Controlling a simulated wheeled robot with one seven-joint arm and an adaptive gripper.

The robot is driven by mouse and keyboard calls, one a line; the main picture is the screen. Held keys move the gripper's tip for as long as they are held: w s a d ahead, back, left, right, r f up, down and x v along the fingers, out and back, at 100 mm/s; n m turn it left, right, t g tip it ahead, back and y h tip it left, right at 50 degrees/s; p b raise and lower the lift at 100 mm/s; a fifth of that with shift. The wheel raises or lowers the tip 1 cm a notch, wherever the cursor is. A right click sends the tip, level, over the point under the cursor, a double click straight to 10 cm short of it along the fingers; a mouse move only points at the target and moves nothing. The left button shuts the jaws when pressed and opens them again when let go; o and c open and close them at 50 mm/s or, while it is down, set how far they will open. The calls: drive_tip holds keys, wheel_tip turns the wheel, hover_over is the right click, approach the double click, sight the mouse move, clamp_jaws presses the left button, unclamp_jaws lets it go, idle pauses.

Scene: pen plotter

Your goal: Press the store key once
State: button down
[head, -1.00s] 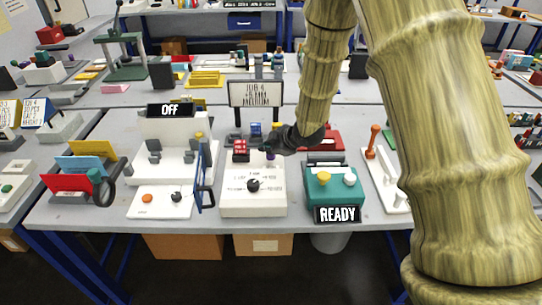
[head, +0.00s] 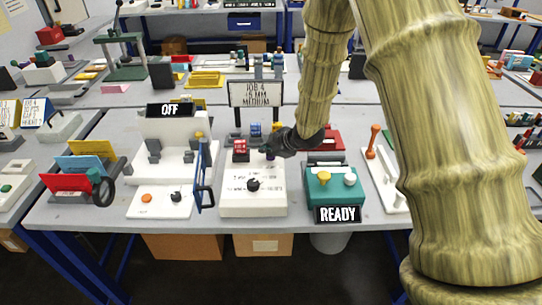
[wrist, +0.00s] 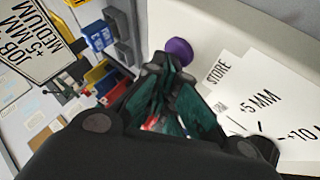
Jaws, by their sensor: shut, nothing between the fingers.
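The store key is a round purple button (wrist: 178,51) on the white control box (head: 238,206), beside the printed word STORE in the wrist view. In the head view only a small bit of purple (head: 270,156) shows under my fingers. My gripper (wrist: 166,78) is shut and empty, its teal-padded fingertips close to the key. In the head view my gripper (head: 265,149) is over the back right part of the box. I cannot tell whether the tips touch the key. The box's black dial (head: 253,185) sits nearer its front.
A sign reading JOB 4, +5 MM, MEDIUM (head: 255,93) stands behind the box. A white machine with an OFF sign (head: 170,110) stands left, and a teal unit with a READY sign (head: 338,214) stands right.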

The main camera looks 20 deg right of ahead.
sight(268, 157)
drive_tip(key=shift+r, duration=0.1)
idle(0.3)
drive_tip(key=shift+r+p, duration=0.8)
drive_tip(key=shift+r+p, duration=2)
drive_tip(key=shift+r, duration=0.45)
